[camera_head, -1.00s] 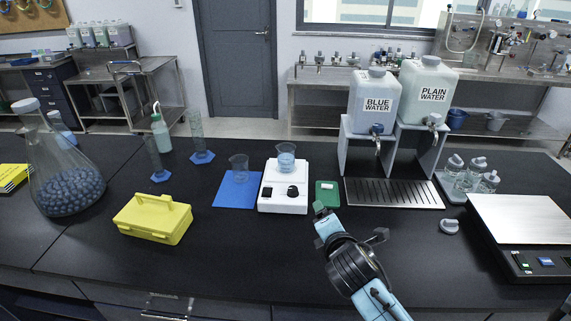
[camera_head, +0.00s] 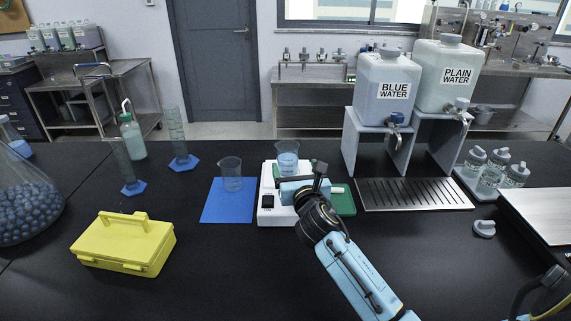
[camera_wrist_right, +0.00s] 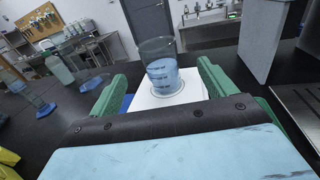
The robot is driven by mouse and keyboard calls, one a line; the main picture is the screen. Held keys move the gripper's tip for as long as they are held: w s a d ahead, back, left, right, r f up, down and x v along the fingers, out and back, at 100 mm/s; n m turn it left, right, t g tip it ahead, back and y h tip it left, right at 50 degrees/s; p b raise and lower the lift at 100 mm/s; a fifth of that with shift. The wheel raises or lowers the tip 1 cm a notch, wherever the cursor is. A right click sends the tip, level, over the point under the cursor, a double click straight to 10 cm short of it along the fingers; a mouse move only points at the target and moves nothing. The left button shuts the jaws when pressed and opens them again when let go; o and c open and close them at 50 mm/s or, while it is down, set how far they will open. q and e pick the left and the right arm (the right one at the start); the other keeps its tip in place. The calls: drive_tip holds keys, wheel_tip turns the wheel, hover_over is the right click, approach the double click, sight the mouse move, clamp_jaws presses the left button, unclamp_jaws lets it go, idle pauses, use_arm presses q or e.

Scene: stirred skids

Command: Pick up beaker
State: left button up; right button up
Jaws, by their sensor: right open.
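A clear beaker with blue liquid (camera_head: 287,158) stands upright on the white stirrer plate (camera_head: 266,200). In the right wrist view the same beaker (camera_wrist_right: 163,72) stands ahead, in line with the gap between my green fingers. My right gripper (camera_head: 302,180) is at the near side of this beaker, over the plate, and hides part of the plate. It is open, with nothing held between the fingers (camera_wrist_right: 163,88). A second beaker (camera_head: 231,174), which looks empty, stands on the blue mat (camera_head: 225,208) to the left. My left gripper is out of view.
A yellow case (camera_head: 125,243) and two cylinders (camera_head: 175,135) stand left. A green mat (camera_head: 343,200) lies right of the plate. The front middle is clear.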

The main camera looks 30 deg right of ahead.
sight(291, 157)
drive_tip(key=x, duration=0.4)
drive_tip(key=shift+w+d+b, duration=0.1)
drive_tip(key=shift+w+b, duration=0.2)
drive_tip(key=shift+w, duration=0.05)
drive_tip(key=shift+w+d, duration=0.2)
drive_tip(key=shift+w, duration=0.5)
drive_tip(key=b+x, duration=0.1)
drive_tip(key=x, duration=0.2)
drive_tip(key=shift+w+f, duration=0.1)
drive_tip(key=shift+w, duration=0.15)
drive_tip(key=shift+w+d, duration=0.2)
drive_tip(key=shift+w, duration=0.4)
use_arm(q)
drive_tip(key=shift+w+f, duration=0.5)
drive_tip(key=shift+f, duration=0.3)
use_arm(e)
drive_tip(key=c, duration=1.2)
